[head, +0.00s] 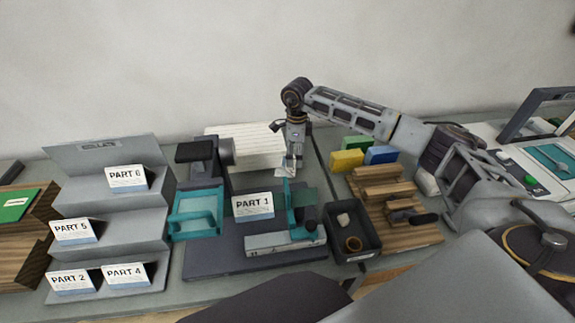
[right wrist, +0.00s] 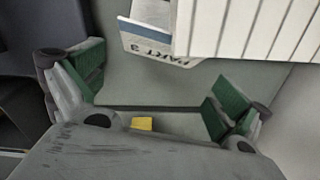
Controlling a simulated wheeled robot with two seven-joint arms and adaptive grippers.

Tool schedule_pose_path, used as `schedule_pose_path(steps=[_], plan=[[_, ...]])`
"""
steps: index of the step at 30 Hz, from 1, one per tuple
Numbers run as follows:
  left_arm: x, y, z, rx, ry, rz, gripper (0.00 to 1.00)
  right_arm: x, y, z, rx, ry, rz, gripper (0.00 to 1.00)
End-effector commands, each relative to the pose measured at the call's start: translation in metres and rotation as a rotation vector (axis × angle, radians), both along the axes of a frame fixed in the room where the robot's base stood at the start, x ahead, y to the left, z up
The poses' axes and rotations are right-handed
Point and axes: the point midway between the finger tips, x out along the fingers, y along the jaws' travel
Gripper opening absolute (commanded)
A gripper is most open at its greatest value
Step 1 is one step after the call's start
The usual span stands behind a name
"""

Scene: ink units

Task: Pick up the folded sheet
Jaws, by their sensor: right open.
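Several folded sheets with printed labels stand in the head view: PART 1 (head: 253,205) in the middle, PART 6 (head: 127,178), PART 5 (head: 75,231), PART 2 (head: 75,281) and PART 4 (head: 127,274) at left. A folded sheet marked PART 3 (right wrist: 152,42) shows upside down in the right wrist view, partly covered by a white slatted piece (right wrist: 255,28). My right gripper (head: 289,166) points down behind the PART 1 sheet. In the wrist view its green-padded fingers (right wrist: 160,90) are spread, with nothing held between them. My left gripper is not in view.
A grey stepped stand (head: 100,205) holds the left-hand sheets. A dark press-like device with a teal tray (head: 197,213) stands beside it. Yellow, blue and green blocks (head: 347,160), a wooden rack (head: 385,190) and a dark bin (head: 365,240) lie right of my gripper.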

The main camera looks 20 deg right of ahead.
Motion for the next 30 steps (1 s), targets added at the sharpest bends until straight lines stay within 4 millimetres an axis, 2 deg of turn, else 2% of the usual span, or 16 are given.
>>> schedule_pose_path(steps=[13, 21, 30], plan=[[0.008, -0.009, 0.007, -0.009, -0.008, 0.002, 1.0, -0.001, 0.003, -0.043, 0.0, 0.002, 0.001, 1.0], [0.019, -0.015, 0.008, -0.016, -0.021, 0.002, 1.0, -0.001, 0.003, -0.047, -0.001, 0.0, 0.001, 1.0], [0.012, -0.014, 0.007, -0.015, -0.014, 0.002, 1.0, -0.001, 0.003, -0.047, 0.0, 0.001, 0.0, 1.0]])
